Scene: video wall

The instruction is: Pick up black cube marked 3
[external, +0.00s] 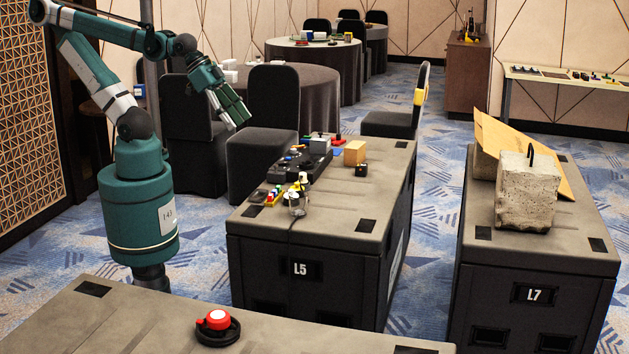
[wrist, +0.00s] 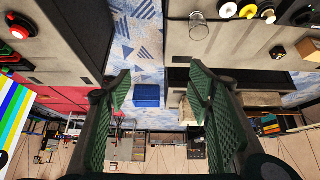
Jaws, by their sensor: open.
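A small black cube (external: 361,170) with pale marks stands on the L5 case top, in front of a tan wooden block (external: 355,152). The marks are too small to read as a 3. A small black cube also shows at the right of the wrist view (wrist: 277,52), beside the tan block (wrist: 309,48). My gripper (external: 233,114) is raised to the left of the L5 case, well apart from the cube. In the wrist view its two green fingers (wrist: 160,88) are spread wide with nothing between them.
A black chair (external: 272,110) stands behind my gripper. A red button (external: 217,320) sits on the front case. The L5 top's front right is clear.

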